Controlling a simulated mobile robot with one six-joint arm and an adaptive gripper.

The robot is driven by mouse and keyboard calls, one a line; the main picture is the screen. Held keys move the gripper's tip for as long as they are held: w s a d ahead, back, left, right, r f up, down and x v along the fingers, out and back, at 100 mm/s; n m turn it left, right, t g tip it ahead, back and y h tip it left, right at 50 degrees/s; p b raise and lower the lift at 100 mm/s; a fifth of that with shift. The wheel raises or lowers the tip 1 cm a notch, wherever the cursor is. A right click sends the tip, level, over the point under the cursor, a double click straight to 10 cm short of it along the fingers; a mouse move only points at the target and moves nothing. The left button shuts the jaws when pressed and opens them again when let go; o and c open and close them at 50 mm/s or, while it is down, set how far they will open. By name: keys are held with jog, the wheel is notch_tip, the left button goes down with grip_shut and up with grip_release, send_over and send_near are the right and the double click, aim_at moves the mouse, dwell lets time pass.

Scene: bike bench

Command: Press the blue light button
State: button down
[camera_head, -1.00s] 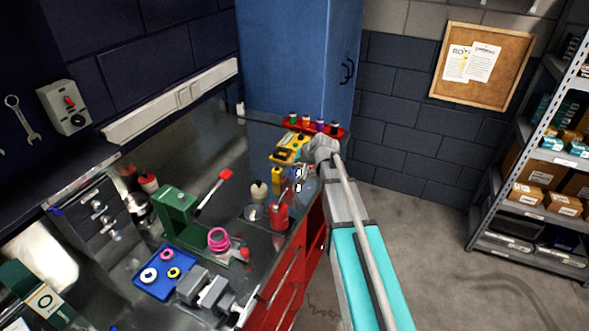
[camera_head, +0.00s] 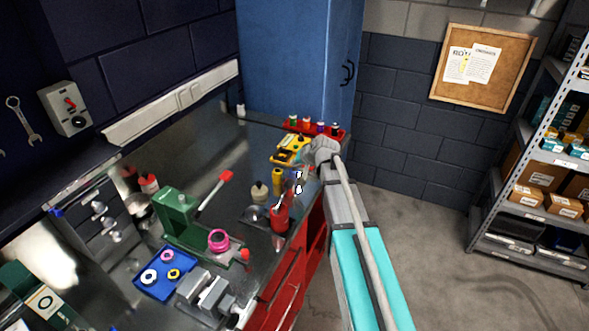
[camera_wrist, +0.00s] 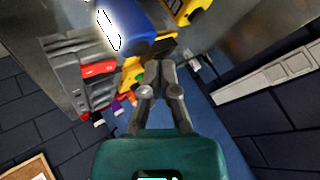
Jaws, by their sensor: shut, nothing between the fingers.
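In the wrist view a blue cylinder-shaped light (camera_wrist: 140,32) lies close ahead of my gripper (camera_wrist: 155,72), up and to the left of the fingertips. Its near side has a bright white patch with black edges. I cannot make out a separate button on it. My fingers are together and empty, and I cannot tell whether they touch the light. In the head view my gripper (camera_head: 306,168) is over the right edge of the bench, partly hidden by my arm. White patches show beside it, and the blue light itself cannot be made out there.
A yellow case (camera_head: 290,150) and a red tray (camera_head: 333,133) of small bottles stand beyond my gripper.

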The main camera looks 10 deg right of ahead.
aim_at(295, 170)
jog(key=shift+f, duration=0.2)
jog(key=shift+f+b, duration=0.25)
jog(key=shift+b, duration=0.2)
jog(key=shift+f, duration=0.15)
dwell(0.6)
jog(key=shift+r, duration=0.2)
jog(key=shift+r+p, duration=0.45)
jog(key=shift+p, duration=0.05)
jog(key=shift+r, duration=0.1)
notch_tip(295, 170, up, 6)
jog(key=p, duration=0.6)
dwell(0.3)
dwell(0.4)
